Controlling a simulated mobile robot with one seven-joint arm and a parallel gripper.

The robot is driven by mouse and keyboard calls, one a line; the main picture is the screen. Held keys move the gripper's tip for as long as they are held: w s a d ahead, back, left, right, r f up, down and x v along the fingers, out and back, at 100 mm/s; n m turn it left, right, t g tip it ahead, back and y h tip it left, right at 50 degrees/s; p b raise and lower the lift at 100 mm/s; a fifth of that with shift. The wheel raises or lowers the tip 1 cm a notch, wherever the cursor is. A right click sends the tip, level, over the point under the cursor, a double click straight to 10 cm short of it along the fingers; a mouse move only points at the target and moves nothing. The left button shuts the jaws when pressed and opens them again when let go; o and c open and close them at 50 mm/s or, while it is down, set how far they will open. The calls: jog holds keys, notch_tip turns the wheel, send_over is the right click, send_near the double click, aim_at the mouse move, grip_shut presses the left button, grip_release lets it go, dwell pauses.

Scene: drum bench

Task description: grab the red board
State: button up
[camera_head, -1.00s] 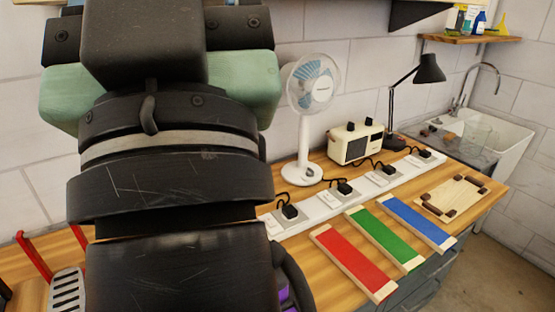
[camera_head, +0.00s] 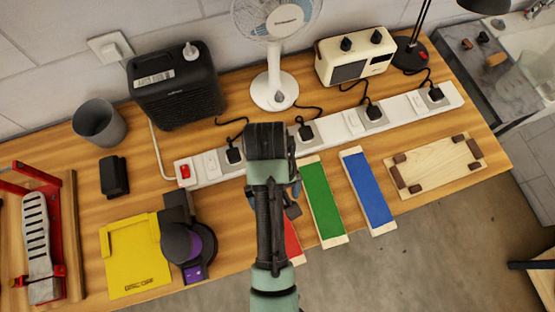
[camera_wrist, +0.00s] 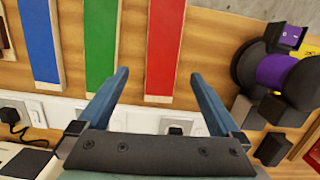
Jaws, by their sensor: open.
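The red board (camera_head: 291,240) lies on the wooden bench at the front edge, left of the green board (camera_head: 321,200). My arm covers most of it in the head view. In the wrist view the red board (camera_wrist: 165,50) shows clearly, with a pale wooden end towards the power strip. My gripper (camera_wrist: 159,75) is open and empty in the wrist view. Its two blue-grey fingers appear on either side of the red board's near end. I cannot tell their height above it. The fingertips cannot be made out in the head view.
The blue board (camera_head: 367,190) lies right of the green one. A white power strip (camera_head: 328,130) with plugs runs behind the boards. A yellow board (camera_head: 135,262) and a dark and purple device (camera_head: 187,243) lie left. A wooden tray (camera_head: 436,166) lies right.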

jog(key=f, duration=0.2)
jog(key=s+f+b, duration=0.1)
jog(key=f, duration=0.1)
jog(key=f+b, duration=0.1)
jog(key=f, duration=0.1)
jog(key=shift+s+f, duration=0.15)
jog(key=shift+s, duration=0.1)
jog(key=shift+s+f+p, duration=0.2)
jog(key=shift+f+p, duration=0.15)
jog(key=shift+f, duration=1.2)
jog(key=shift+s+f+p, duration=0.15)
jog(key=shift+f+p, duration=0.2)
jog(key=shift+f, duration=1.2)
jog(key=c, duration=1.3)
jog(key=shift+r, duration=0.1)
jog(key=shift+c, duration=0.2)
jog(key=shift+r, duration=0.1)
